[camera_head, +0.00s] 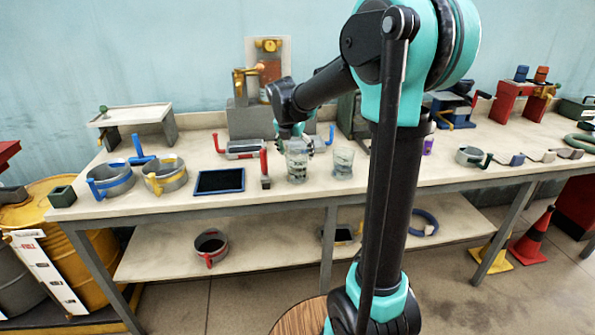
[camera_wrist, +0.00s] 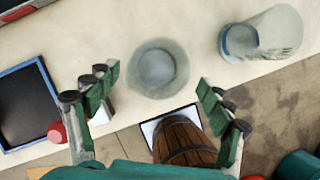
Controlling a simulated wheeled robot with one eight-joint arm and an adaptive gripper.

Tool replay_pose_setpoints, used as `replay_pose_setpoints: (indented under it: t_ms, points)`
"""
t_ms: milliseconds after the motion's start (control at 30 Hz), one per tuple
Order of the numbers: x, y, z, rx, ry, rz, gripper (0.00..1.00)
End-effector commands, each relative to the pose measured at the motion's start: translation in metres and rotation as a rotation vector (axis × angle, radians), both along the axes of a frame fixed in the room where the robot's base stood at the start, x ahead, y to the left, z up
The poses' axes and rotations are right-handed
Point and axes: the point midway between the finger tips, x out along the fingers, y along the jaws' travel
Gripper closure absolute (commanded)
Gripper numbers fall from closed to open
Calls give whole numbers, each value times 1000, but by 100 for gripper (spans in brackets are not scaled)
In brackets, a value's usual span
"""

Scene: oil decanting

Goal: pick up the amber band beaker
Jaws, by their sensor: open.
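Two clear beakers stand side by side near the front of the bench. The left beaker (camera_head: 297,165) is below my gripper (camera_head: 298,132); the right beaker (camera_head: 343,163) is a short way to its right. In the wrist view, my gripper (camera_wrist: 155,82) is open, with one green-padded finger on each side of the nearer beaker (camera_wrist: 158,68), whose round mouth faces the camera. The other beaker (camera_wrist: 262,36) shows a blue ring at upper right. No amber band can be made out on either beaker.
A dark tray (camera_head: 219,181) and a red-handled tool (camera_head: 264,168) lie left of the beakers. Blue-handled (camera_head: 111,181) and yellow-handled (camera_head: 164,176) pots stand farther left. A wooden barrel (camera_wrist: 183,140) shows below the bench edge in the wrist view.

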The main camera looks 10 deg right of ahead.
Motion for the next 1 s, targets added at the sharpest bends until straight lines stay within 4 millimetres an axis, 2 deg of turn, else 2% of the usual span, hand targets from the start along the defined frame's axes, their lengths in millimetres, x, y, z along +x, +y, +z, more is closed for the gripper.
replay_pose_setpoints:
  t_ms: [100,367,700,1000]
  points:
    - [7,-4,-18,0,0,-1,19]
    - [12,-7,-35,1,0,-2,19]
    - [23,-12,-77,0,0,-1,19]
    - [24,-14,-82,0,0,-1,19]
